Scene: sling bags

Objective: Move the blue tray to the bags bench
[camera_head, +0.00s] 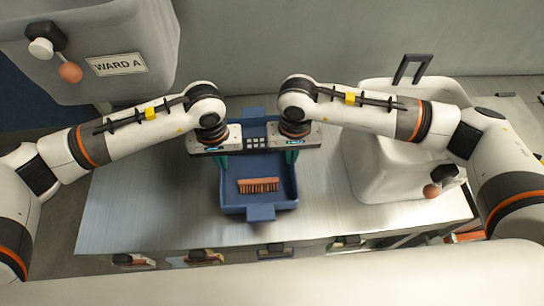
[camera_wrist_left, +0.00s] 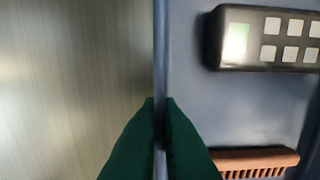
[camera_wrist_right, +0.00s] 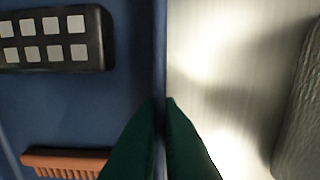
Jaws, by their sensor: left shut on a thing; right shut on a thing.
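The blue tray (camera_head: 258,208) is on or just above the metal bench top in the head view; I cannot tell if it touches. It holds a brown brush (camera_head: 259,185) near its front and a dark device with pale keys (camera_head: 256,142) farther back. My left gripper (camera_head: 222,160) is shut on the tray's left wall, which shows between the green fingers in the left wrist view (camera_wrist_left: 160,110). My right gripper (camera_head: 292,156) is shut on the tray's right wall, seen in the right wrist view (camera_wrist_right: 161,110). The grippers hide parts of both walls.
The metal bench (camera_head: 130,215) is clear left of the tray. A white bag (camera_head: 385,170) with a dark handle stands close on the right. A grey bag labelled WARD A (camera_head: 110,65) hangs or stands at the back left. A grey wall (camera_head: 300,40) lies behind.

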